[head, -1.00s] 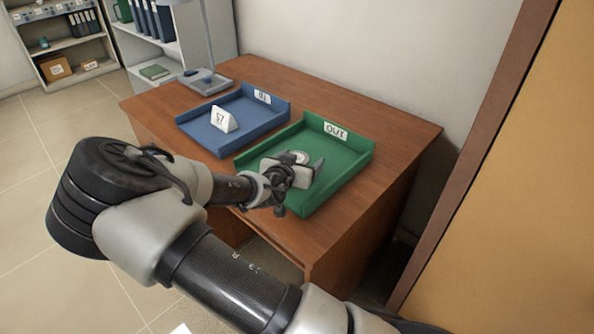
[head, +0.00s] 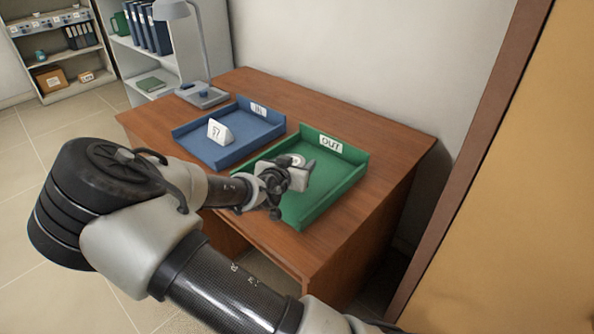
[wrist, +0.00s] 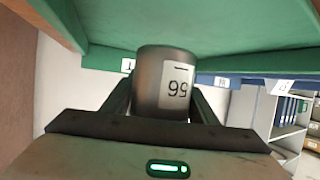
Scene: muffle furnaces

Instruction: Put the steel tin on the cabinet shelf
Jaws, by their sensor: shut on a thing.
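The steel tin (wrist: 150,75), a dark grey cylinder with a white number label, is between my gripper's fingers in the wrist view. The label's digits appear upside down there. My gripper (wrist: 165,103) is shut on the tin's sides. In the head view, my gripper (head: 292,176) is over the left part of the green OUT tray (head: 345,180). A pale round top of the tin (head: 297,160) shows there, with the rest mostly hidden by my gripper. I cannot tell whether the tin touches the tray. Open shelves (head: 70,55) stand far left; which one is the cabinet shelf is unclear.
A blue tray (head: 258,135) with a white number marker (head: 220,132) lies beside the green one on the wooden desk (head: 400,142). A grey lamp (head: 197,45) stands at the desk's back left. A shelf unit (head: 125,60) holds binders. Floor is clear at left.

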